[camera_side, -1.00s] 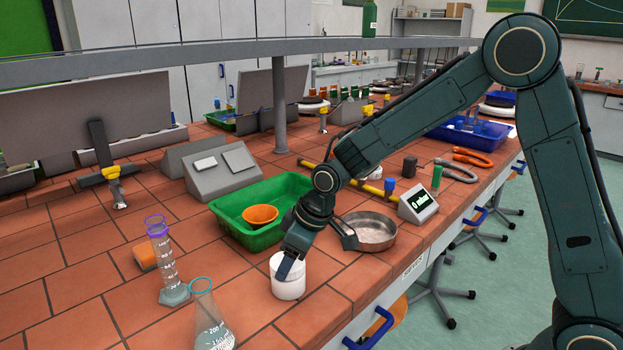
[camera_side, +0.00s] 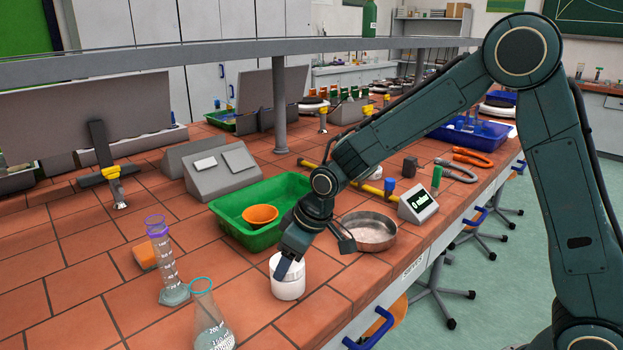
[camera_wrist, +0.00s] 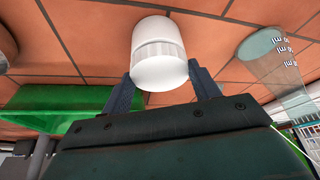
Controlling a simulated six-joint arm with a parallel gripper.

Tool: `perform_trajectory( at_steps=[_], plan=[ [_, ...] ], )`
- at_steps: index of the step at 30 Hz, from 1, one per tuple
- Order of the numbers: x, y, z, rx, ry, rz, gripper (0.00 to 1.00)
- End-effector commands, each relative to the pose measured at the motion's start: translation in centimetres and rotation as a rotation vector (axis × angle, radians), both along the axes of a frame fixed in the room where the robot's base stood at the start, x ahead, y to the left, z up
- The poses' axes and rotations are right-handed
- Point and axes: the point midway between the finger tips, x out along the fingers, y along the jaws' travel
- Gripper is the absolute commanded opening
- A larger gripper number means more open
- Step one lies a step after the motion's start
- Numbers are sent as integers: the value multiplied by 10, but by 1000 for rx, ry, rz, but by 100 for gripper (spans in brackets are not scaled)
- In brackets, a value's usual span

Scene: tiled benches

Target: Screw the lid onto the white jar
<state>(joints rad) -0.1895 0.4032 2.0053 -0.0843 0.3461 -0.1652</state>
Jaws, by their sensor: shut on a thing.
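The white jar (camera_side: 288,284) stands upright on the tiled bench near the front edge. Its white lid (camera_side: 303,263) is on top of it, and my gripper (camera_side: 288,268) comes down over the lid from above. In the wrist view the two blue fingers of my gripper (camera_wrist: 161,84) are on either side of the white lid (camera_wrist: 160,72), shut on it. The jar body (camera_wrist: 156,28) lies beyond the lid, with a ridged band between them. Whether the lid is fully seated cannot be told.
A green tray (camera_side: 226,229) with an orange bowl (camera_side: 260,215) stands behind the jar, and a metal pan (camera_side: 369,232) behind right. A measuring cylinder (camera_side: 165,268) and a flask (camera_side: 210,325) stand to the left. The bench edge is close on the right.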

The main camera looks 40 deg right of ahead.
Motion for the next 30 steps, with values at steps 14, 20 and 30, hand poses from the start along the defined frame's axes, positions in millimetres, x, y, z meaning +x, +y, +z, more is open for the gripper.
perform_trajectory(
  at_steps=[14, 20, 30],
  plan=[
    [-2, 2, -1, -2, 3, -307, 33],
    [-2, 2, -2, -2, 5, -321, 33],
    [-2, 3, -2, -4, 7, -373, 33]
  ],
)
